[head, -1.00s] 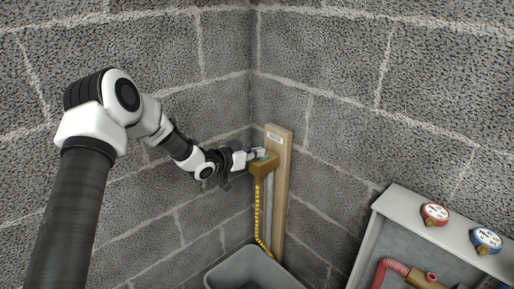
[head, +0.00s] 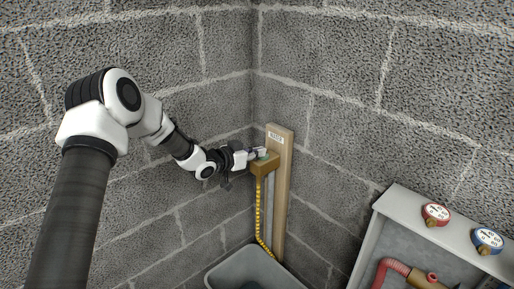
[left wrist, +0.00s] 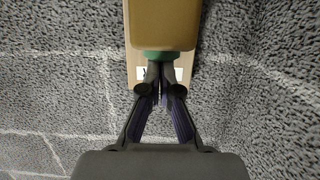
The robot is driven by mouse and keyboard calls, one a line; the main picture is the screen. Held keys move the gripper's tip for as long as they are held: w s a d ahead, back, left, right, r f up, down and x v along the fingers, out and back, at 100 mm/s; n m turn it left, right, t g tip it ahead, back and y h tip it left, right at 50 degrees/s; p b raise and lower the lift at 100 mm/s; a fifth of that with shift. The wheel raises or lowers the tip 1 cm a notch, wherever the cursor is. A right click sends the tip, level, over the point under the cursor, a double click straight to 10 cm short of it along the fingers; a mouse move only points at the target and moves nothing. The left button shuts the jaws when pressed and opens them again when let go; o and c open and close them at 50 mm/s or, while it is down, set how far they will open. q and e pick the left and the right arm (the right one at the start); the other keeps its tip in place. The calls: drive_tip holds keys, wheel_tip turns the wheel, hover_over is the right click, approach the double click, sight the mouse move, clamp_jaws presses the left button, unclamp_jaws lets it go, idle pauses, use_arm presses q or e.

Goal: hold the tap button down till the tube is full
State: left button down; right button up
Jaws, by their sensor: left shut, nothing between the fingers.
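A wooden post (head: 281,190) with a label reading WATER stands in the wall corner in the head view. A brown tap block (head: 264,168) is fixed to it, and it fills the top of the left wrist view (left wrist: 162,22). A green button (left wrist: 160,55) sits on the block. My left gripper (head: 262,153) is shut and empty, its fingertips (left wrist: 160,68) at the green button, seemingly touching it. A pale upright tube (head: 269,205) runs below the block beside a yellow-and-black line (head: 258,210). I cannot make out the water level. My right gripper is not in view.
A grey bin (head: 228,266) stands below the tap. A grey cabinet (head: 410,210) with a red gauge (head: 436,214), a blue gauge (head: 487,240) and red piping (head: 392,265) is at the lower right. Block walls close in both sides of the corner.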

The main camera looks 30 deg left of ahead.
use_arm(q)
drive_tip(key=shift+s+f, duration=0.2)
drive_tip(key=shift+f, duration=0.05)
drive_tip(key=v, duration=1.1)
drive_tip(key=shift+s+r, duration=0.25)
drive_tip(key=shift+r, duration=0.1)
drive_tip(key=shift+a, duration=0.15)
